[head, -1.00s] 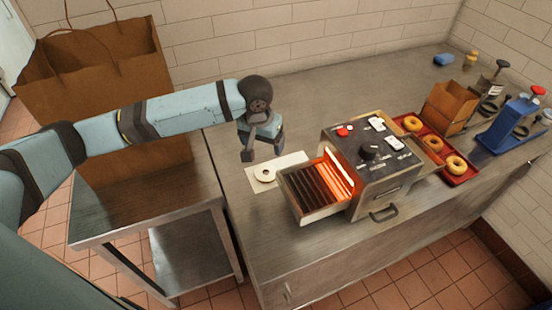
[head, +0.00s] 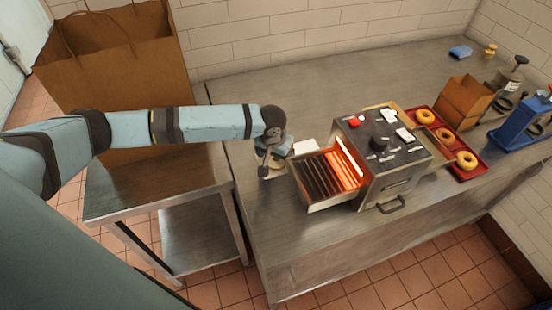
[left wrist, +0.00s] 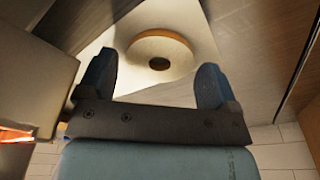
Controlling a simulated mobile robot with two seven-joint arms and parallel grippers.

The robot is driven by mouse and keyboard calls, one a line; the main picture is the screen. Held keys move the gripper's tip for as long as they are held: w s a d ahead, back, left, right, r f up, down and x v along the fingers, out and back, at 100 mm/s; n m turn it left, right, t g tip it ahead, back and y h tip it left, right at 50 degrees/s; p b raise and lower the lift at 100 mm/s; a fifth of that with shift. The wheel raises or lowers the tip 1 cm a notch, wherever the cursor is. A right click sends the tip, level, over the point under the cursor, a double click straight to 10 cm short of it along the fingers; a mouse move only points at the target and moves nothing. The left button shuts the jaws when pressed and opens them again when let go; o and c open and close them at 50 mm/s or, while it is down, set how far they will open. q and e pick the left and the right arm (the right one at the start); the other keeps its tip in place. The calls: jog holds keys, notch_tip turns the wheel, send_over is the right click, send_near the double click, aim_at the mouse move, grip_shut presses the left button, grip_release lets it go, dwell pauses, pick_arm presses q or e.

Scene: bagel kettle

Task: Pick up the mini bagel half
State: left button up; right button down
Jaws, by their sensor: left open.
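The mini bagel half (left wrist: 141,52) shows in the left wrist view as a pale, flat ring with a brown rim and a dark centre hole. It lies on a white sheet (left wrist: 205,45). My left gripper (left wrist: 156,72) is open, with one blue finger on either side of the bagel half in that view. I cannot tell whether either finger touches it. In the head view, my left gripper (head: 268,170) is low over the counter, left of the toaster's glowing slatted tray, and hides the bagel half. My right gripper is not in view.
The toaster (head: 380,145) stands just right of my left gripper, its glowing slatted tray (head: 320,180) extending towards it. Farther right are a red tray (head: 476,172) with bagels, a brown box (head: 465,100) and a blue device (head: 520,125). A large paper bag (head: 110,75) stands at left.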

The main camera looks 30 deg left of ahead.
pick_arm(q)
jog(key=shift+w+f, duration=0.15)
jog(key=shift+f, duration=0.4)
jog(key=c, duration=0.7)
jog(key=shift+o, duration=0.2)
jog(key=shift+r, duration=0.15)
jog(key=shift+r, duration=0.65)
notch_tip(320, 180, up, 18)
jog(key=b, duration=0.1)
jog(key=shift+r, duration=0.25)
